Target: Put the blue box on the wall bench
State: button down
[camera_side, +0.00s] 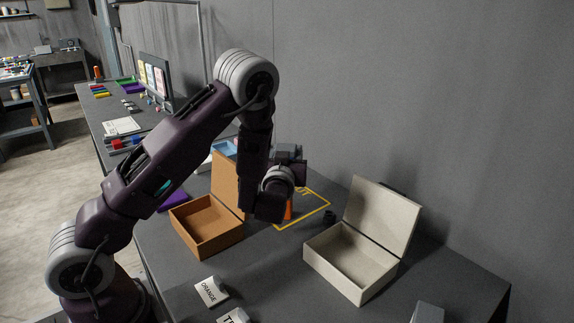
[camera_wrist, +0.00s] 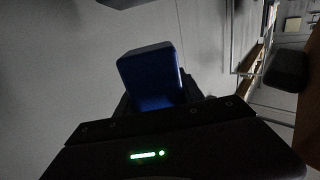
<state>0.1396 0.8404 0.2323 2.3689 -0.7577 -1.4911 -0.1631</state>
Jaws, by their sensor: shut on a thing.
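The blue box (camera_wrist: 150,78) shows in the wrist view, held by my gripper (camera_wrist: 158,100) and tilted in the picture, with grey wall behind it. My gripper is shut on it; the fingers are dark and mostly hidden behind the box and the gripper body. In the side view my gripper (camera_side: 289,152) is small and partly hidden by my wrist, and I cannot make out the blue box there. A long dark grey bench (camera_side: 265,270) runs along the grey wall, below my gripper. I cannot tell whether this or a bench farther back is the wall bench.
On the long bench are an open brown box (camera_side: 205,235), an open cream box (camera_side: 350,262), a yellow outline (camera_side: 322,211), an orange object (camera_side: 289,208) and a label reading ORANGE (camera_side: 210,291). Small coloured items lie toward its far end. Another bench (camera_side: 65,68) stands far back.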

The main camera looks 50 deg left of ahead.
notch_tip(320, 180, up, 6)
jog(key=d+f+m+t+h, duration=0.2)
jog(key=d+m+t+h, duration=0.3)
jog(key=d+m+h, duration=0.6)
jog(key=a+r+n+g+y, duration=0.2)
jog(key=a+n+g+y, duration=0.3)
jog(key=a+n+y, duration=0.6)
jog(key=shift+r, duration=0.15)
notch_tip(320, 180, down, 10)
jog(key=shift+r, duration=0.2)
jog(key=shift+f, duration=0.1)
